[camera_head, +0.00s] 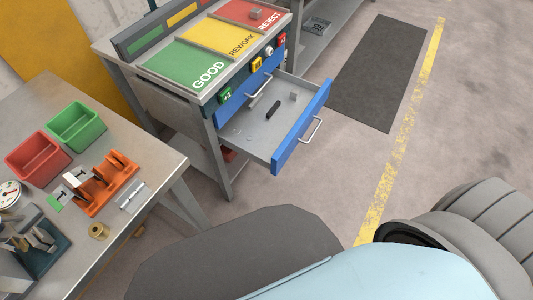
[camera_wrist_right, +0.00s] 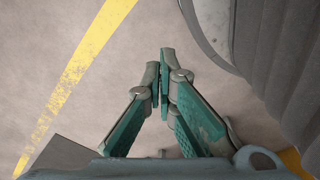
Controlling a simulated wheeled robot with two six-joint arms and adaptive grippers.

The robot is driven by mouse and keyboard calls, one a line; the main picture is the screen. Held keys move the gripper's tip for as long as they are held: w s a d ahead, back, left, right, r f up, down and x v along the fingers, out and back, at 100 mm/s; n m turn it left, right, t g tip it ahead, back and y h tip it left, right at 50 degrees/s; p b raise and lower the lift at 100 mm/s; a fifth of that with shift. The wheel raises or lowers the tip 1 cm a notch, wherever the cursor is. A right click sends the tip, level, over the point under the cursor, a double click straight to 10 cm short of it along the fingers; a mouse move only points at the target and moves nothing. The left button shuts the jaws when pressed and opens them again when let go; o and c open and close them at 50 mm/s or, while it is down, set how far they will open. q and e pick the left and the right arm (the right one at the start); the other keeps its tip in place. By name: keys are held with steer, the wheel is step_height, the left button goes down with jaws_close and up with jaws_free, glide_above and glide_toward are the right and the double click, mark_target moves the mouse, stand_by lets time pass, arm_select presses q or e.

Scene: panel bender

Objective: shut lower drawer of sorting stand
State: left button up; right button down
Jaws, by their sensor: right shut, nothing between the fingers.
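The sorting stand (camera_head: 208,98) has green GOOD, yellow REWORK and red REJECT areas on top. Its lower drawer (camera_head: 245,134) is pulled well out, with a blue front (camera_head: 301,128) and a pale bar handle (camera_head: 311,130). A dark elongated part (camera_head: 273,109) and a small grey block (camera_head: 293,96) lie in the drawer. The upper drawer, also blue, looks closed. My right gripper (camera_wrist_right: 164,68) shows in the right wrist view, shut and empty over bare floor, away from the drawer. My left gripper is not in view.
A workbench (camera_head: 145,222) at left holds a red bin (camera_head: 38,155), a green bin (camera_head: 76,126), an orange fixture (camera_head: 104,184) and a gauge. A dark mat (camera_head: 375,75) and yellow floor line (camera_head: 405,130) lie right of the stand. Floor before the drawer looks clear.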

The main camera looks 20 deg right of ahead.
step_height(320, 180, down, 3)
steer(key=w+d+m+b, duration=0.2)
steer(key=m, duration=0.2)
arm_select(q)
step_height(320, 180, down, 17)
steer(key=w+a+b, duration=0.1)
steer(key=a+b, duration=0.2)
steer(key=b, duration=1.1)
arm_select(e)
steer(key=m+t+y, duration=1.1)
steer(key=m+t, duration=0.3)
steer(key=m, duration=0.8)
glide_toward(279, 159)
steer(key=v, duration=0.7)
steer(key=shift+m, duration=0.3)
steer(key=b+x, duration=0.6)
steer(key=x, duration=0.8)
steer(key=shift+w, duration=0.1)
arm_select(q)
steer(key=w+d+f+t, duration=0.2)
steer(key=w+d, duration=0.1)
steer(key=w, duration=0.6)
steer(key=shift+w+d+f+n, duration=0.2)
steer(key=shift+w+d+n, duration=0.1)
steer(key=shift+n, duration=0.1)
